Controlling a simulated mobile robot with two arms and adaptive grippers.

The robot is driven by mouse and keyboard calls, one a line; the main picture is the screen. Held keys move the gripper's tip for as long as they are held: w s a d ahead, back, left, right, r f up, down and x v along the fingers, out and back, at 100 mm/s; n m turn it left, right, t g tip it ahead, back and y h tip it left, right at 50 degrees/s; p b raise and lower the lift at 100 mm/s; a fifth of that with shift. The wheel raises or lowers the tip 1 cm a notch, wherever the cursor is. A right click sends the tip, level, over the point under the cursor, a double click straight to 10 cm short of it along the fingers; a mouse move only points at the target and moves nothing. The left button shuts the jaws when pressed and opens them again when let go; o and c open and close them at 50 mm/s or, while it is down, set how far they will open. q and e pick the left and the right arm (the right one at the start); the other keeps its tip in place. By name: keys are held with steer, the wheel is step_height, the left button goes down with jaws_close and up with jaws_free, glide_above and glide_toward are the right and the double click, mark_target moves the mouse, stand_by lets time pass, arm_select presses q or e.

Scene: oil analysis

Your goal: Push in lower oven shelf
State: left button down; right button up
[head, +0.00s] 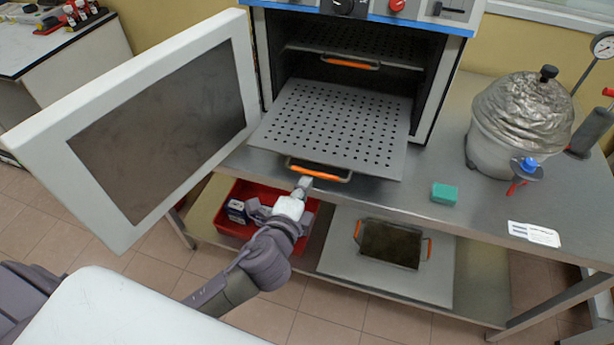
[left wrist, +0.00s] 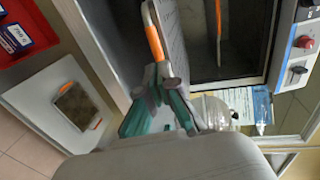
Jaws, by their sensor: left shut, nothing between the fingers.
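The lower oven shelf (head: 335,125) is a perforated grey plate pulled well out of the open oven (head: 350,60). Its orange handle (head: 318,171) is at the front edge and also shows in the left wrist view (left wrist: 154,42). My left gripper (head: 303,186) is shut and empty at the left part of that handle; in the left wrist view (left wrist: 163,75) its fingertips are close to the handle's end. I cannot tell whether they touch it. The upper shelf, with an orange handle (head: 350,63), sits inside the oven. My right gripper is not in view.
The oven door (head: 150,115) stands wide open at the left. On the steel table are a green block (head: 444,193) and a foil-wrapped vessel (head: 522,115). Below are a red bin (head: 235,226) and a tray with orange handles (head: 390,244).

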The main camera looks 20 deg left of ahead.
arm_select(q)
steer(key=shift+w+f, duration=0.2)
steer(key=shift+w, duration=0.9)
